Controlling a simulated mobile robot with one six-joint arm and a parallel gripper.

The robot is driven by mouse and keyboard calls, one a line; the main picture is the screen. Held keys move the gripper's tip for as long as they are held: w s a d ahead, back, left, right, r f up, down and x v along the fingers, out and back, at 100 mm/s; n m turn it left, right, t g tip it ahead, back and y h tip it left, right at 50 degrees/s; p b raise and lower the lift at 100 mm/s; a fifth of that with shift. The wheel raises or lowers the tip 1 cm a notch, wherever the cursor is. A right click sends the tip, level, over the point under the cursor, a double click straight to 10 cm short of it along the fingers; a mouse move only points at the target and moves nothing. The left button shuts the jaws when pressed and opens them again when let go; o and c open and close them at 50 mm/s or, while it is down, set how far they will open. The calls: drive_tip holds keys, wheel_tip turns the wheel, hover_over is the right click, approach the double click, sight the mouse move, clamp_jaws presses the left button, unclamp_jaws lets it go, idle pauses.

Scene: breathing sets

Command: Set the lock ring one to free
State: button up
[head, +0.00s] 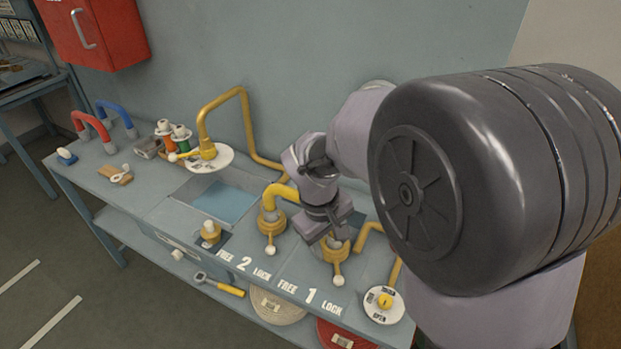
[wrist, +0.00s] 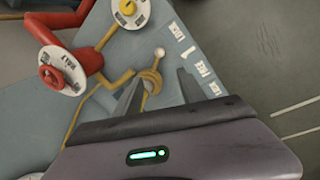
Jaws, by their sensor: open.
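Lock ring one is a yellow ring (head: 335,249) with a short lever ending in a pale knob (head: 338,280). The lever points to the bench front, nearer the LOCK word than the FREE word of the "FREE 1 LOCK" marking (head: 310,295). My gripper (head: 327,238) is just above and behind the ring and partly hides it. In the wrist view my gripper (wrist: 160,76) is open. The yellow ring (wrist: 154,75) shows between its fingers, and the knob (wrist: 158,52) lies beyond the tips. I cannot tell whether the fingers touch the ring.
Lock ring two (head: 270,219) stands to the left with a yellow bent pipe on it. A round white dial (head: 383,304) is close on the right. A yellow pipe with a white disc (head: 205,158) rises behind the sunken tray (head: 222,200). My arm blocks the right side.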

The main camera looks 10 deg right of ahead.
sight(338, 279)
drive_tip(key=d+f+b, duration=0.1)
drive_tip(key=f+b, duration=0.1)
drive_tip(key=f, duration=0.3)
drive_tip(key=d+f+b, duration=0.1)
drive_tip(key=f+b, duration=0.1)
drive_tip(key=f, duration=0.4)
drive_tip(key=d+f+b, duration=0.1)
drive_tip(key=f+b, duration=0.2)
drive_tip(key=f, duration=0.3)
drive_tip(key=shift+w+d, duration=0.15)
drive_tip(key=shift+w, duration=0.25)
drive_tip(key=shift+c, duration=0.2)
clamp_jaws()
